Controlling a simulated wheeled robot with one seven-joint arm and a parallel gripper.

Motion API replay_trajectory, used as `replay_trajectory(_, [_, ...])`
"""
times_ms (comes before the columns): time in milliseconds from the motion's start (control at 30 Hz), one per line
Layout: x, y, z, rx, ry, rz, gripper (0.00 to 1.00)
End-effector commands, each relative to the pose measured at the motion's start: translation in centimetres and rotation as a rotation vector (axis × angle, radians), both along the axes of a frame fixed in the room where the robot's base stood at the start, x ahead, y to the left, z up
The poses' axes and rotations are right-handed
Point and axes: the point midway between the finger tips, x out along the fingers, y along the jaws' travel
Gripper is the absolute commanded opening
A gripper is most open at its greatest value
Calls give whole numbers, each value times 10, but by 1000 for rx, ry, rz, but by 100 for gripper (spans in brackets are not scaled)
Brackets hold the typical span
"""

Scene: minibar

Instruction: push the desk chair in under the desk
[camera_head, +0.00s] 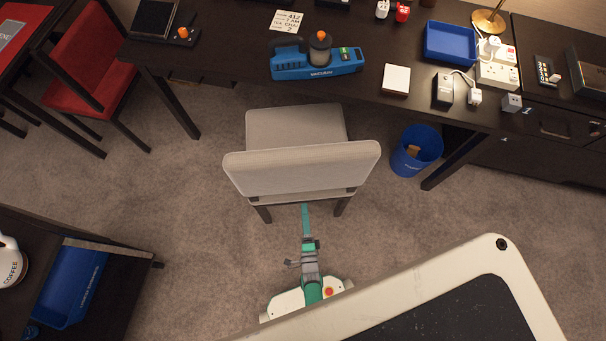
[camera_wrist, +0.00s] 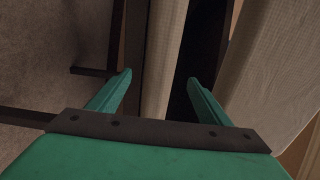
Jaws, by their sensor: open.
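The desk chair (camera_head: 303,168) is pale grey-beige with dark legs. It stands upright in front of the dark desk (camera_head: 225,45), its back toward me. The far edge of its seat (camera_head: 295,130) is close to the desk's front edge, and most of the seat shows in front of the desk. My teal gripper (camera_head: 305,208) is low behind the chair back, at its lower edge. In the wrist view my gripper (camera_wrist: 158,80) is open, with its two fingers apart. A beige strip of the chair (camera_wrist: 160,60) shows between the fingers; I cannot tell if they touch it.
A blue bin (camera_head: 416,150) stands on the carpet right of the chair, near a desk leg. A red chair (camera_head: 92,60) is at the upper left. A low dark cabinet (camera_head: 115,295) with a blue tray is at the lower left. Carpet is clear left of the chair.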

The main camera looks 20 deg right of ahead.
Motion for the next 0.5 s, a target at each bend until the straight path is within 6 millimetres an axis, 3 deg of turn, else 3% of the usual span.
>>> replay_trajectory(200, [42,-10,0,0,-1,1,72])
replay_trajectory(500, [68,-18,0,0,0,0,72])
